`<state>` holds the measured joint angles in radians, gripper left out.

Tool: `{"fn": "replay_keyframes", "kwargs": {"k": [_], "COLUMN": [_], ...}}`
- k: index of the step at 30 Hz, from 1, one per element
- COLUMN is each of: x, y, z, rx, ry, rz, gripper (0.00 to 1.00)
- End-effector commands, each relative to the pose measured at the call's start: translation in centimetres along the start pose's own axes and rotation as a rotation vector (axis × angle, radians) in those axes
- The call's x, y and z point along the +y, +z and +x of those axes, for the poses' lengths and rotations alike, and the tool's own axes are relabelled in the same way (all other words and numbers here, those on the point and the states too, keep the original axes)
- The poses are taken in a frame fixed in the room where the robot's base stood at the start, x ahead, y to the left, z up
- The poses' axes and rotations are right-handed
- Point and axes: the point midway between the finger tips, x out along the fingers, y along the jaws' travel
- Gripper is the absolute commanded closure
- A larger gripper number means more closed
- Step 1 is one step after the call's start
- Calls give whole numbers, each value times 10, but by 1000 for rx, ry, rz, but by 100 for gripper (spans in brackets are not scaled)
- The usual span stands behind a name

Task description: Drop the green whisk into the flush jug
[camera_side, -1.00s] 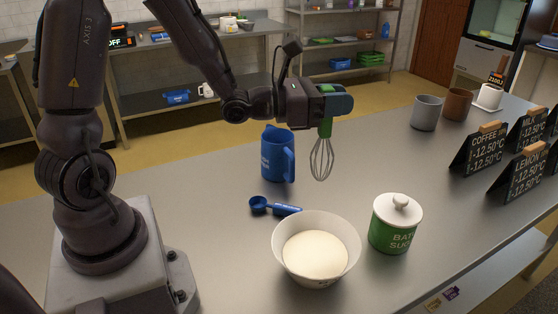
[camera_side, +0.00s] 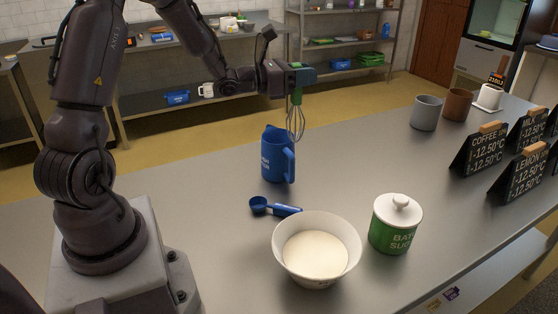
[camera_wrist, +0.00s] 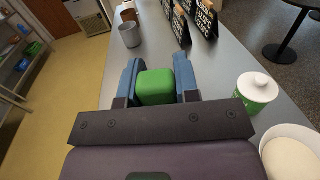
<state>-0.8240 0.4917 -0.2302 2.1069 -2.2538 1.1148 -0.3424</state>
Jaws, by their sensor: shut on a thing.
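The green whisk has a green handle (camera_side: 296,97) and a wire head that hangs straight down. My gripper (camera_side: 301,76) is shut on the handle and holds the whisk upright above the counter. In the wrist view the handle's green end (camera_wrist: 155,87) sits between the two blue fingers of my gripper (camera_wrist: 157,85). The blue jug (camera_side: 276,156) stands upright on the counter with white lettering and its handle to the right. The whisk's wire head is slightly right of the jug and about level with its rim or above. The jug is not visible in the wrist view.
A blue scoop (camera_side: 274,207) lies in front of the jug. A white bowl (camera_side: 347,262) of pale powder and a green lidded canister (camera_side: 388,238) stand nearer. Mugs (camera_side: 425,113) and black price signs (camera_side: 480,150) stand at right. The counter's middle (camera_side: 360,165) is clear.

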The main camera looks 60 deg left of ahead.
Motion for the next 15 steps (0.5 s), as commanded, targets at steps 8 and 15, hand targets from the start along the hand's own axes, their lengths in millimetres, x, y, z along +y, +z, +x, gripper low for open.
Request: {"fn": "replay_keyframes", "kwargs": {"k": [8,15], "x": [76,72], "y": [-1,-6], "z": [-15,-13], "rx": [0,2], "ry": [-86,-146], "rz": [1,-4], "gripper": [94,94]}}
